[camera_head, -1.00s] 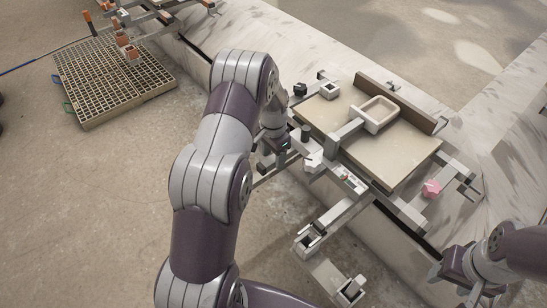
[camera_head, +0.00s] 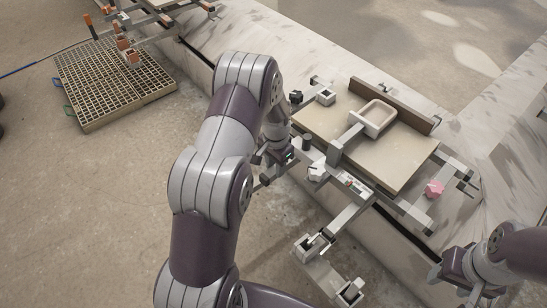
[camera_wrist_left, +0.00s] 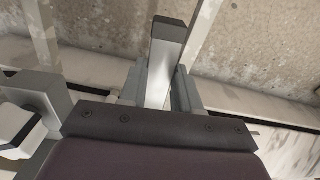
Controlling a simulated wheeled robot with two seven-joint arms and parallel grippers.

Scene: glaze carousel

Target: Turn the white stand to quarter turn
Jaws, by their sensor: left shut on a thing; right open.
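My right gripper (camera_head: 452,285) is open at the lower right, apart from the stand.
A pale tray (camera_head: 378,115) is on the board, before a brown upright strip (camera_head: 395,103). Bars with square sockets (camera_head: 310,243) reach toward the front. A brown grate (camera_head: 110,80) lies on the floor at upper left, near another frame with orange parts (camera_head: 132,57).

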